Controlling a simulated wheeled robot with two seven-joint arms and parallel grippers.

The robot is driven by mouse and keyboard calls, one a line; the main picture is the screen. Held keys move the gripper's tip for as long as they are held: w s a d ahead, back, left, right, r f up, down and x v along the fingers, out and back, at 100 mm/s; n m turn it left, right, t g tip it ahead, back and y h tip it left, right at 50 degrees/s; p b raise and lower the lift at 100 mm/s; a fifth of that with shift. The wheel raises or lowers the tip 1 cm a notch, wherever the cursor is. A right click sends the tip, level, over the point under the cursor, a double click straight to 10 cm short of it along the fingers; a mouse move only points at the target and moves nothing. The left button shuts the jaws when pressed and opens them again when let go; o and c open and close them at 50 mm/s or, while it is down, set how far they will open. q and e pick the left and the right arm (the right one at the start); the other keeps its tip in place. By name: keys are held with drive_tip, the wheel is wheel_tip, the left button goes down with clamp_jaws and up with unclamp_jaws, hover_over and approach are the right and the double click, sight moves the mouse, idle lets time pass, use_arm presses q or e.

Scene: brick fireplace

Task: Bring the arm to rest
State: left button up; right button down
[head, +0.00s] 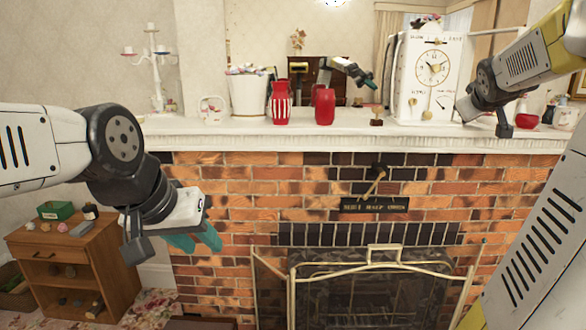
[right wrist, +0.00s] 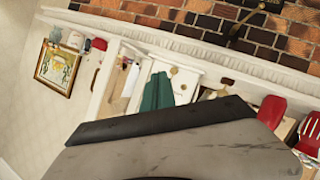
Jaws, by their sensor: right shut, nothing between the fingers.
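My left gripper (head: 204,246) hangs at the left in the head view, in front of the brick wall and below the mantel. Its two teal fingers point down and to the right, and nothing shows held in them. From this angle I cannot tell whether they meet. My right arm comes in from the upper right in the head view, its wrist (head: 490,85) in front of the mantel by the white clock (head: 433,68). Its fingers are hidden there. In the right wrist view my right gripper (right wrist: 157,92) shows teal fingers shut together and empty.
The white mantel (head: 240,131) carries a white pot (head: 248,97), red vases (head: 324,106) and the clock. A brass fire screen (head: 290,285) stands in front of the hearth. A wooden cabinet (head: 68,262) stands at the lower left, with small items on it. A mirror shows behind the mantel.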

drive_tip(key=s+a+f+g+y, duration=0.2)
drive_tip(key=s+a+f, duration=0.4)
drive_tip(key=s+a, duration=0.2)
drive_tip(key=s+a+f+g+y, duration=0.2)
drive_tip(key=s+a+f, duration=0.4)
drive_tip(key=a, duration=0.7)
drive_tip(key=s+a+f+m+g+y, duration=0.1)
drive_tip(key=s+a+f+y, duration=0.3)
drive_tip(key=s+a, duration=0.6)
drive_tip(key=shift+a+f+g, duration=0.5)
drive_tip(key=shift+a+f, duration=0.25)
drive_tip(key=shift+f, duration=0.2)
drive_tip(key=shift+d, duration=0.1)
